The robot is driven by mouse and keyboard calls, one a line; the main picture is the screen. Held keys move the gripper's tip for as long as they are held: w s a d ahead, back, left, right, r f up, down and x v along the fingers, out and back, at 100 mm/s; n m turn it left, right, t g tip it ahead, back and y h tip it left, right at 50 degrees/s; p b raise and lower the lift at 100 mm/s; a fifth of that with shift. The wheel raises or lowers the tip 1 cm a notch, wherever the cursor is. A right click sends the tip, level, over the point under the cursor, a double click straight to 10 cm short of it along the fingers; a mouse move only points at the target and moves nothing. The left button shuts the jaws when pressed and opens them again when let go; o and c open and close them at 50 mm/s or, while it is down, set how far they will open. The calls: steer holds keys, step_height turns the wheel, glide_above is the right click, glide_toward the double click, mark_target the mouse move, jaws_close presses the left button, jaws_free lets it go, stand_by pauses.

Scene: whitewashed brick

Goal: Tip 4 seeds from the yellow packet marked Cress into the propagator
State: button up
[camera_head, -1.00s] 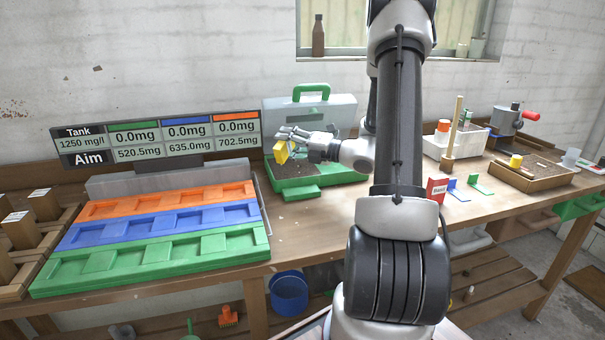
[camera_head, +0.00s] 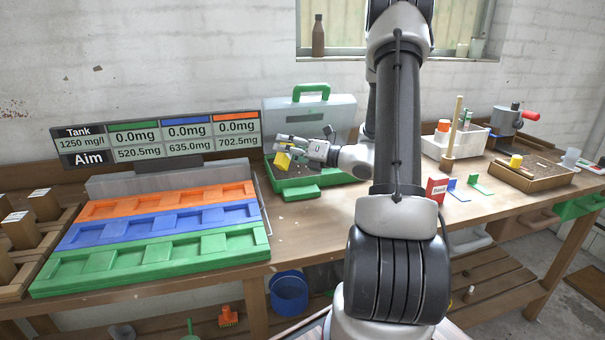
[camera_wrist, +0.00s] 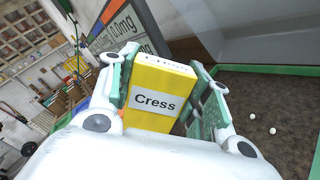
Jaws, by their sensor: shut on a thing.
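The yellow packet (camera_wrist: 158,82), marked Cress, is between the two fingers of my gripper (camera_wrist: 163,100) in the wrist view. My gripper is shut on it. In the head view the yellow packet (camera_head: 283,160) is tilted, held by my gripper (camera_head: 288,150) above the left part of the propagator. The propagator is a green tray (camera_head: 318,191) of dark soil with a clear grey lid (camera_head: 340,112) raised behind it. In the wrist view, 2 small pale seeds (camera_wrist: 262,124) lie on the soil at the right. The packet's opening is not clearly seen.
A scoreboard (camera_head: 160,135) and a stepped rack with orange, blue and green rows (camera_head: 160,225) stand to the left. On the right are a red packet (camera_head: 437,190), a white crate (camera_head: 455,148) and a wooden tray (camera_head: 535,178). The front bench strip before the propagator is clear.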

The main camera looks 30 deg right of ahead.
steer(key=n, duration=0.1)
steer(key=f+n, duration=0.1)
steer(key=n, duration=0.2)
steer(key=shift+d+f+n, duration=0.1)
steer(key=shift+f+n, duration=0.15)
steer(key=shift+n, duration=0.15)
steer(key=shift+r, duration=0.1)
steer(key=shift+r, duration=2.45)
